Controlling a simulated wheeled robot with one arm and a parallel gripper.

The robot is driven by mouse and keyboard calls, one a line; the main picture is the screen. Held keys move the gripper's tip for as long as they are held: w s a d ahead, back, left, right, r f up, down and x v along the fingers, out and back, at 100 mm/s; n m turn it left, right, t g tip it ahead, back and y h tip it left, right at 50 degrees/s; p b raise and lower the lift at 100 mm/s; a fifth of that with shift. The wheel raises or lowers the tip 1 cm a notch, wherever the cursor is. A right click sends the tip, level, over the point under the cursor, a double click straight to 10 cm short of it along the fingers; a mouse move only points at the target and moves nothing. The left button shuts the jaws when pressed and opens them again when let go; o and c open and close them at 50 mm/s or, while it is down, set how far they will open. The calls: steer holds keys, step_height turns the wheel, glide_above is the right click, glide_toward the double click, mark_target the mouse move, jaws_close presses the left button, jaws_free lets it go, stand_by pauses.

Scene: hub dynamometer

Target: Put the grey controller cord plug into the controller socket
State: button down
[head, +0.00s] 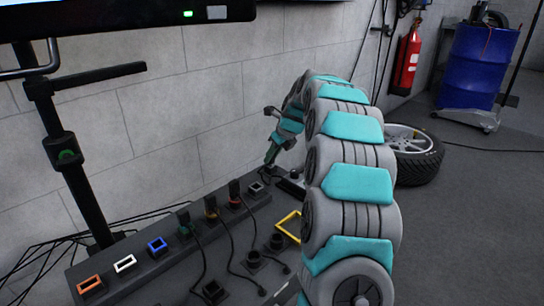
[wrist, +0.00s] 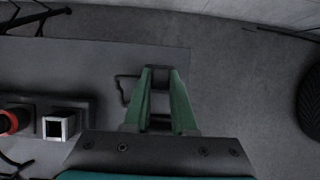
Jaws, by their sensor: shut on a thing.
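My gripper (head: 269,162) is low over the right end of the dark socket bench, to the right of the grey-framed controller socket (head: 256,187). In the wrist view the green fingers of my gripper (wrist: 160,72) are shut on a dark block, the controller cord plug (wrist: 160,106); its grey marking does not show. A thin dark cord loops out left of the fingers. The grey socket also shows in the wrist view (wrist: 60,125), left of the gripper and apart from it, with an empty opening. The plug is hidden in the head view.
The bench (head: 150,262) carries orange (head: 89,284), white (head: 125,263) and blue (head: 157,246) framed sockets, then several with plugs and cords. A yellow frame (head: 288,226) lies in front. A black post (head: 75,170) stands left. My arm covers the right part.

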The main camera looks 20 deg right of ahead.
steer(key=shift+r, duration=0.1)
stand_by(0.3)
steer(key=shift+r+p, duration=3.5)
steer(key=shift+p, duration=0.05)
steer(key=s+d+p, duration=0.1)
steer(key=s+d, duration=0.1)
steer(key=s, duration=0.5)
steer(key=shift+s+d, duration=0.25)
steer(key=shift+d, duration=0.15)
steer(key=shift+a, duration=0.15)
steer(key=s+a, duration=0.1)
steer(key=a, duration=0.3)
steer(key=s+a+p, duration=0.1)
steer(key=s+a, duration=0.1)
steer(key=a, duration=0.2)
steer(key=s+a+p, duration=0.1)
steer(key=a, duration=0.3)
steer(key=shift+s+a, duration=0.15)
steer(key=shift+s, duration=0.15)
stand_by(0.7)
steer(key=shift+w, duration=0.25)
stand_by(0.4)
